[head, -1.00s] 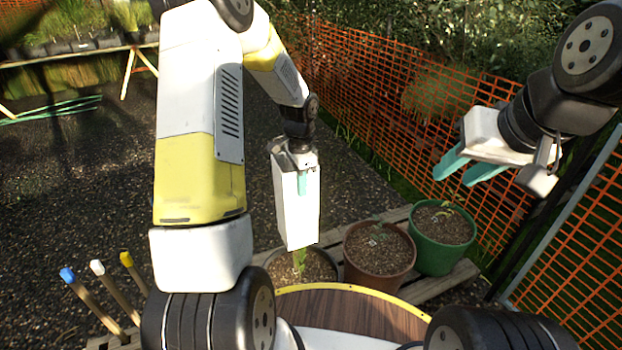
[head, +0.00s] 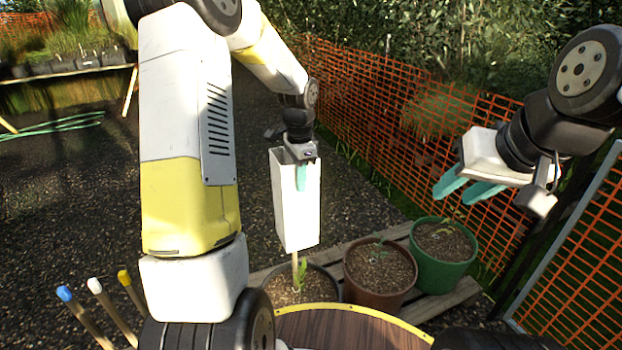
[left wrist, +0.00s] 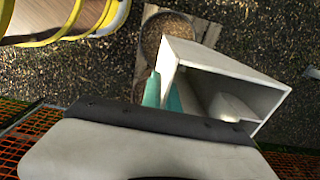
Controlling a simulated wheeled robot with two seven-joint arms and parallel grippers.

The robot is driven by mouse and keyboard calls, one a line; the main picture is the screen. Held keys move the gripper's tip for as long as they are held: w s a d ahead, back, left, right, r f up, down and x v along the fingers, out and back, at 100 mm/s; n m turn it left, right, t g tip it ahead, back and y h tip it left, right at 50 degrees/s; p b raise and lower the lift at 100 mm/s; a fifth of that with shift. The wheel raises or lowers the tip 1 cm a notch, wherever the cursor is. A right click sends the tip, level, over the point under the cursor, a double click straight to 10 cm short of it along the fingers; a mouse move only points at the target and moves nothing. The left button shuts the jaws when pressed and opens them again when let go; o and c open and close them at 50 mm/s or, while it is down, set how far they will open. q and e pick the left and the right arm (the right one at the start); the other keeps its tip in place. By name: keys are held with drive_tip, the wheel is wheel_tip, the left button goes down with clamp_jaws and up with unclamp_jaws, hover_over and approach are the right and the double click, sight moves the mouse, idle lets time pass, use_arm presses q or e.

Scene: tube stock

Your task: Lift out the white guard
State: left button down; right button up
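The white guard (head: 296,215) is a tall square tube, open at the top. It hangs nearly upright above the dark pot (head: 333,275), its lower end clear of the soil. My left gripper (head: 302,172) is shut on the guard's upper wall, one teal finger showing on the outer face. In the left wrist view the guard (left wrist: 228,62) shows its hollow inside, with the fingers at its near left wall. A green shoot (head: 302,269) and a thin stake (head: 295,268) stand in the pot below. My right gripper (head: 466,189) is open and empty at the right.
A brown pot (head: 378,297) and a green pot (head: 441,268) stand to the right on wooden slats (head: 464,290). Orange mesh fence (head: 365,110) runs behind. Stakes with blue, white and yellow tips (head: 95,286) stand at lower left. A round wooden top (head: 345,330) lies in front.

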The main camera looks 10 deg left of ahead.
use_arm(q)
drive_tip(key=shift+r, duration=3.6)
